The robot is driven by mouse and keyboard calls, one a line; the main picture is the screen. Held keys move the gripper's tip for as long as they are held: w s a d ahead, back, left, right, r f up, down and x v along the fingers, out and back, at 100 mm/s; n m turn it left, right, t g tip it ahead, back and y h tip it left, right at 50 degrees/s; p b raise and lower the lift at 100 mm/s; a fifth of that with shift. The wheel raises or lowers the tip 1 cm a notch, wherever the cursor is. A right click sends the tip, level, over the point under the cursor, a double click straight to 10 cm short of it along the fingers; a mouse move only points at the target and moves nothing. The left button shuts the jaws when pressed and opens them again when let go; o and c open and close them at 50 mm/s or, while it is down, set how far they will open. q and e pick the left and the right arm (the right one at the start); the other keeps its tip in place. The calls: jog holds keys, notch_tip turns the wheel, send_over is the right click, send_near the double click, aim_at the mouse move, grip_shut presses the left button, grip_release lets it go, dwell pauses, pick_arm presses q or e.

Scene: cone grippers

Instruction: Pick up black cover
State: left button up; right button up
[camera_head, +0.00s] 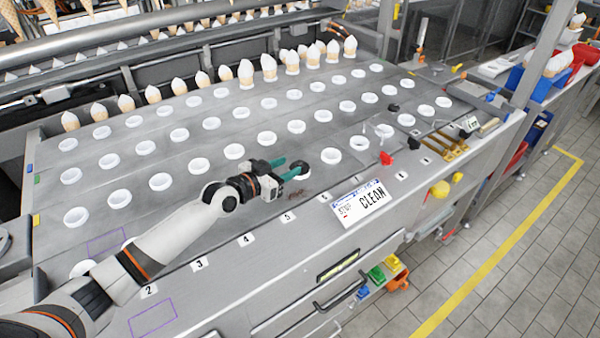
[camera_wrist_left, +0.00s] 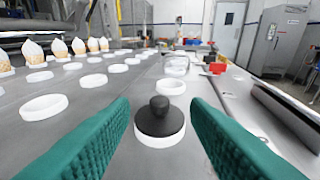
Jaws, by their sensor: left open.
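A black cover (camera_head: 300,167) with a round knob sits on a white ring near the front row of the steel table. In the left wrist view the black cover (camera_wrist_left: 159,117) is upright, in the middle between the fingers, with the white ring showing under its rim. My left gripper (camera_head: 287,169) is open, and its green fingertips (camera_wrist_left: 160,125) lie on either side of the cover with gaps on both sides. Another black cover (camera_head: 414,143) sits farther right, and one more (camera_head: 393,107) lies farther back. My right gripper is not in view.
Rows of white rings (camera_head: 234,151) cover the steel table (camera_head: 330,190). Cones with white tops (camera_head: 246,72) stand along the back. A CLEAN sign (camera_head: 361,203) lies at the front edge. A red object (camera_head: 386,158) is to the right of the cover.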

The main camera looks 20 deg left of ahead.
aim_at(297, 164)
pick_arm(q)
jog(key=shift+w+d+f, duration=0.25)
jog(key=shift+w+f, duration=0.1)
jog(key=shift+w, duration=0.25)
jog(key=b+x, duration=0.2)
jog(key=x, duration=0.2)
jog(key=shift+w+d+f+b, duration=0.15)
jog(key=shift+w+f+b, duration=0.05)
jog(key=shift+b, duration=0.15)
grip_shut()
